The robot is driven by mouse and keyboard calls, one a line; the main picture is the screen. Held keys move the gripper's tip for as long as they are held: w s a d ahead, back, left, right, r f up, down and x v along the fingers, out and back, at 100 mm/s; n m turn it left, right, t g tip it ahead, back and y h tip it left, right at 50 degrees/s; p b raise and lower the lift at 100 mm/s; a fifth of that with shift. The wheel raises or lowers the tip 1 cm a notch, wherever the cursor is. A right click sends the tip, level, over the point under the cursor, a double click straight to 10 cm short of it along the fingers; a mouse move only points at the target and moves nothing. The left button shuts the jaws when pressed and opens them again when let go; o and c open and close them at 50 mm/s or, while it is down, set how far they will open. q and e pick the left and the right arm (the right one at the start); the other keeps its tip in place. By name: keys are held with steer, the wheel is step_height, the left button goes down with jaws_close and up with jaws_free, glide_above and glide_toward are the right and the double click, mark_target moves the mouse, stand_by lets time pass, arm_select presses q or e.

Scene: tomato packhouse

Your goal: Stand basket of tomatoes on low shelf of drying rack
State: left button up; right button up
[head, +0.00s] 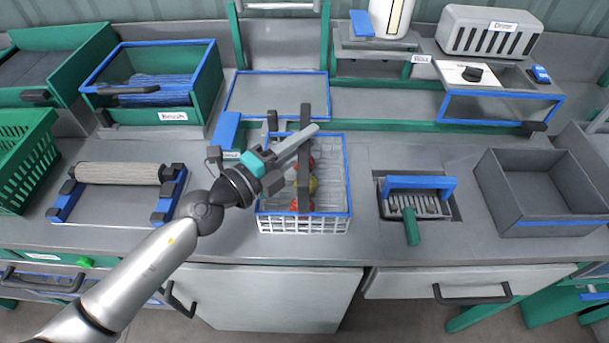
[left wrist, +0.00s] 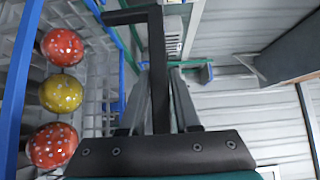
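The white wire basket (head: 335,223) with a blue rim stands on the counter, its dark handle (head: 305,125) arching over it. Two red tomatoes (left wrist: 62,47) and a yellow tomato (left wrist: 61,93) lie in a row inside. My left gripper (head: 303,140) is over the basket at the handle. In the left wrist view, the handle bar (left wrist: 157,60) runs between its fingers (left wrist: 160,85), with a gap visible on one side. Behind the basket, a green-framed stand with a low blue-edged shelf (head: 277,95) looks like the drying rack; its shelf is empty. My right gripper is not in view.
A roller on a blue-ended stand (head: 118,173) is to the left. A brush-like tool in a recess (head: 415,205) and a grey bin (head: 550,220) are to the right. A green crate (head: 195,100) stands left of the rack. A blue block (head: 227,130) is near the basket's back left corner.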

arm_select(q)
jaws_close()
stand_by(0.3)
steer(key=shift+r, duration=0.1)
stand_by(0.5)
